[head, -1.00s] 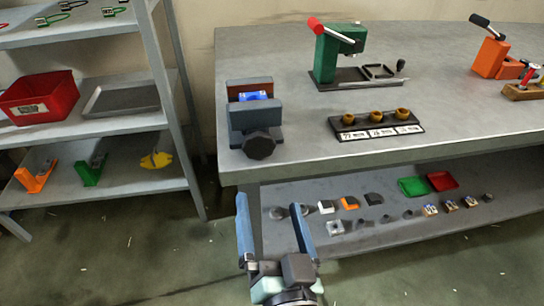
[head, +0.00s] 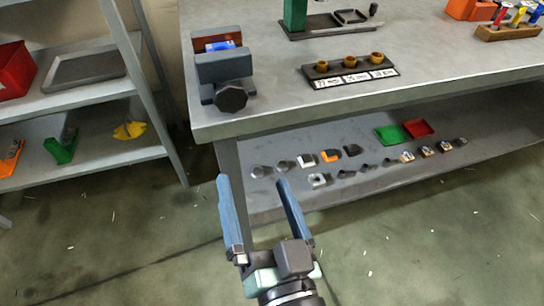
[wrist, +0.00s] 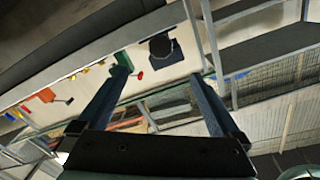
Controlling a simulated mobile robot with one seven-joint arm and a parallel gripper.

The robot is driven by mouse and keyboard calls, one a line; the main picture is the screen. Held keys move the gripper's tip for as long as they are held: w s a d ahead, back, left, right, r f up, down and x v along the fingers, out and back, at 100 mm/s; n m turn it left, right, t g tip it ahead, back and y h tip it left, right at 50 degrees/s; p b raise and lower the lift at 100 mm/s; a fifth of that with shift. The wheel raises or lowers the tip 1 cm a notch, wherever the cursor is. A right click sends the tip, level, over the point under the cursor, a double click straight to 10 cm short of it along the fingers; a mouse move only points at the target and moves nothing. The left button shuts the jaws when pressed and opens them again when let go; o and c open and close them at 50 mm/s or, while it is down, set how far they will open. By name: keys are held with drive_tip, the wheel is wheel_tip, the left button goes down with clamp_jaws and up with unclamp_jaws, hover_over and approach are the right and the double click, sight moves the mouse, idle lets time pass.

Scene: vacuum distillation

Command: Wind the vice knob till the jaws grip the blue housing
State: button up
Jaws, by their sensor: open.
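The vice (head: 205,72) stands at the near left corner of the bench, with grey-blue jaws. Its dark faceted knob (head: 231,97) faces the front. The blue housing (head: 220,46) sits between the jaws; whether both touch it I cannot tell. My gripper (head: 252,180) is open and empty, in front of the bench, lower than the knob and apart from it. In the wrist view my gripper (wrist: 157,73) has its fingers spread, and a dark shape that looks like the knob (wrist: 161,46) shows beyond the fingertips.
The bench (head: 300,115) has a front edge between my gripper and the vice. A black rack (head: 350,76) with brass-coloured cups and a green press (head: 295,14) stand right of the vice. A lower shelf (head: 350,195) holds small parts. A shelving unit (head: 90,100) stands left.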

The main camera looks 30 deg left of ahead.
drive_tip(key=p+v, duration=0.1)
drive_tip(key=v, duration=0.7)
drive_tip(key=shift+p, duration=0.4)
